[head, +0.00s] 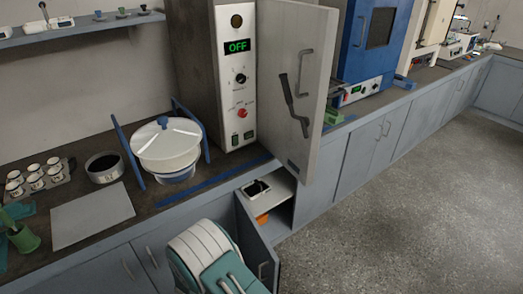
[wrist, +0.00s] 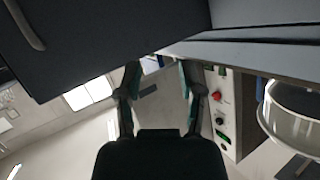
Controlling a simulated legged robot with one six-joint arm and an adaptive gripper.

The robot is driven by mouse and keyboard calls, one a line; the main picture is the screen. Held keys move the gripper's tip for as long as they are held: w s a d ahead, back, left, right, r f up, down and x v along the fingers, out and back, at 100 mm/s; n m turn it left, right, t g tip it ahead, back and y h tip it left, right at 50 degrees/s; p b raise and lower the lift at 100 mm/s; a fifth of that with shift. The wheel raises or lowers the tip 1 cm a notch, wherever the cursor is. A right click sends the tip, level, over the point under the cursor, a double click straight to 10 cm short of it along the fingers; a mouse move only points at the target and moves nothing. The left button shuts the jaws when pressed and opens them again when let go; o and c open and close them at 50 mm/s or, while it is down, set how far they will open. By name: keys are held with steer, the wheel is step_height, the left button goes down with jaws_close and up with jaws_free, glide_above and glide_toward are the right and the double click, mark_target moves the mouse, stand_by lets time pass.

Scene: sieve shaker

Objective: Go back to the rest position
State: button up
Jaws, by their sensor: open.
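My gripper (wrist: 160,78) shows in the wrist view with its two dark, teal-edged fingers spread apart and nothing between them. In the head view, my white and teal arm reaches in from the bottom beside an open lower cabinet door (head: 256,238); the gripper itself cannot be made out there. A white lidded vessel with a blue knob (head: 167,146) stands on the counter between blue uprights. It also shows at the right edge of the wrist view (wrist: 295,108). A large dark panel with a handle (wrist: 95,35) fills the upper left of the wrist view.
A tall grey machine (head: 238,95) reads OFF and has its door (head: 299,90) swung open over the counter front. The open cabinet holds a white box (head: 270,190) and something orange. Cups (head: 35,177) and a dark pot (head: 104,167) stand left. The floor (head: 410,205) at right is clear.

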steer(key=w+r+y, duration=0.3)
steer(key=w+r, duration=0.2)
steer(key=r, duration=0.5)
steer(key=s+d+r+n+g+y, duration=0.1)
steer(key=s+d+r+n+y, duration=0.2)
steer(key=r, duration=0.9)
steer(key=d+r+n+g+y, duration=0.25)
steer(key=d+r, duration=0.25)
steer(key=r, duration=0.6)
steer(key=s+d+r+n+g, duration=0.1)
steer(key=s+d+r, duration=0.3)
steer(key=s+d, duration=0.15)
steer(key=s+d+r+n, duration=0.1)
steer(key=s+d+r, duration=0.25)
steer(key=s, duration=0.25)
steer(key=s+d+g+h, duration=0.1)
steer(key=s+d, duration=0.5)
steer(key=s, duration=0.3)
steer(key=s+d+g+h, duration=0.1)
steer(key=s+d+h, duration=0.1)
steer(key=s+d, duration=0.3)
steer(key=s, duration=0.4)
steer(key=shift+d+f+g, duration=0.25)
steer(key=shift+d+g, duration=0.1)
steer(key=shift+d, duration=0.05)
